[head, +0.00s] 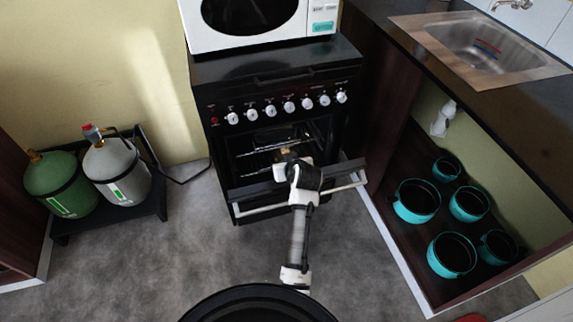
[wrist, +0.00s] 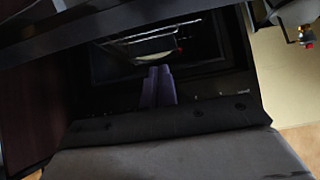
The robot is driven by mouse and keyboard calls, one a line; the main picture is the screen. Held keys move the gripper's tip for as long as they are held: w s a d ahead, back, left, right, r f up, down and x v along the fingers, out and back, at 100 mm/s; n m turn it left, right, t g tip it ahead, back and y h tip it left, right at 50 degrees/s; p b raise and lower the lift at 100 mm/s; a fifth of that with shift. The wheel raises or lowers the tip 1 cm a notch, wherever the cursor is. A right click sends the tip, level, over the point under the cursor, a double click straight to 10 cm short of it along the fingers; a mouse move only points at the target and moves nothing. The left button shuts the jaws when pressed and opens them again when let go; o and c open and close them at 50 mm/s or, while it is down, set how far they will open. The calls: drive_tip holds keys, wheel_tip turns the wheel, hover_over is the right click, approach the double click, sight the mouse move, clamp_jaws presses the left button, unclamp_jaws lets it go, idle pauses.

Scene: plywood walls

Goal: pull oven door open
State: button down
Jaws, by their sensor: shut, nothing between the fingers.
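The black oven (head: 275,85) stands against the wall with a row of white knobs on its front. Its door (head: 255,191) is partly open, tilted out from the top, and the racks inside (head: 262,150) show above it. A pale bar handle (head: 345,186) runs across the door's front. My gripper (head: 285,156) is at the gap above the door's top edge, inside the handle line. Its fingers (wrist: 157,86) are together and empty in the wrist view, pointing toward the dark oven interior. My wrist hides the middle of the door; I cannot tell whether the fingers touch it.
A white microwave (head: 255,22) sits on the oven. Green (head: 62,184) and grey (head: 117,171) gas cylinders stand on a black cart at left. At right, an open cabinet holds several teal pots (head: 452,256) below a sink (head: 485,47). Grey floor (head: 200,245) before the oven is clear.

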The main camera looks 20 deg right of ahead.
drive_tip(key=x, duration=0.5)
drive_tip(key=shift+p, duration=0.35)
drive_tip(key=s, duration=0.1)
drive_tip(key=s+f+p, duration=0.1)
drive_tip(key=shift+s+d+f, duration=0.1)
drive_tip(key=shift+s+f, duration=0.5)
